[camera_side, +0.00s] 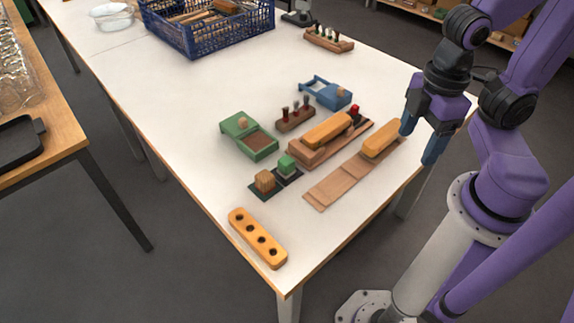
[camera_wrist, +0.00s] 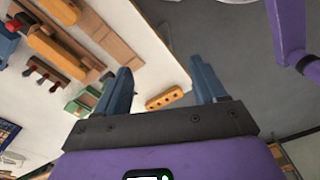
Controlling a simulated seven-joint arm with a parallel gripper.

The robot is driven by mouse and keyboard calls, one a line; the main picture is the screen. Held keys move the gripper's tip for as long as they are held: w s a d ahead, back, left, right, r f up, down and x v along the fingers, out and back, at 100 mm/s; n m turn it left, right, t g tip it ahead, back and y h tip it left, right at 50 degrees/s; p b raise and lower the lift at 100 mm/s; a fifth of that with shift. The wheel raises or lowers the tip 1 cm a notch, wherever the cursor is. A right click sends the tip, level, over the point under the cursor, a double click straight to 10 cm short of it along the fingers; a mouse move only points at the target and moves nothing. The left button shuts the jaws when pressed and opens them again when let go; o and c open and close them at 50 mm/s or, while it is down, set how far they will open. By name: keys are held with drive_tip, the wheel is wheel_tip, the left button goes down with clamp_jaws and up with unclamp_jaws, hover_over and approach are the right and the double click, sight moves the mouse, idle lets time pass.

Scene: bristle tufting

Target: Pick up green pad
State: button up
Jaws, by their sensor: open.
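The green pad (camera_side: 287,165) is a small green block on a dark square base, on the white table right of a small wooden block (camera_side: 264,181). My gripper (camera_side: 420,143) is open and empty, at the table's right edge in the side view, well apart from the green pad. In the wrist view my two blue fingers (camera_wrist: 160,66) are spread with nothing between their tips. Green shapes show left of the fingers there, too small to tell apart with certainty.
A green box (camera_side: 248,137), a blue holder (camera_side: 327,93), a tool rack (camera_side: 295,114) and wooden brush blocks (camera_side: 326,130) stand close around the pad. An orange bar with holes (camera_side: 257,238) lies near the front corner. A blue crate (camera_side: 208,35) stands behind.

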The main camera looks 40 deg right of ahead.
drive_tip(key=n, duration=0.5)
hover_over(286, 160)
wheel_tip(286, 160, down, 8)
drive_tip(key=f, duration=1.1)
drive_tip(key=shift+w+d+f, duration=0.1)
drive_tip(key=shift+d+f, duration=0.1)
drive_tip(key=shift+f, duration=0.1)
drive_tip(key=shift+a+f, duration=0.15)
drive_tip(key=shift+f, duration=2.6)
drive_tip(key=c, duration=1.1)
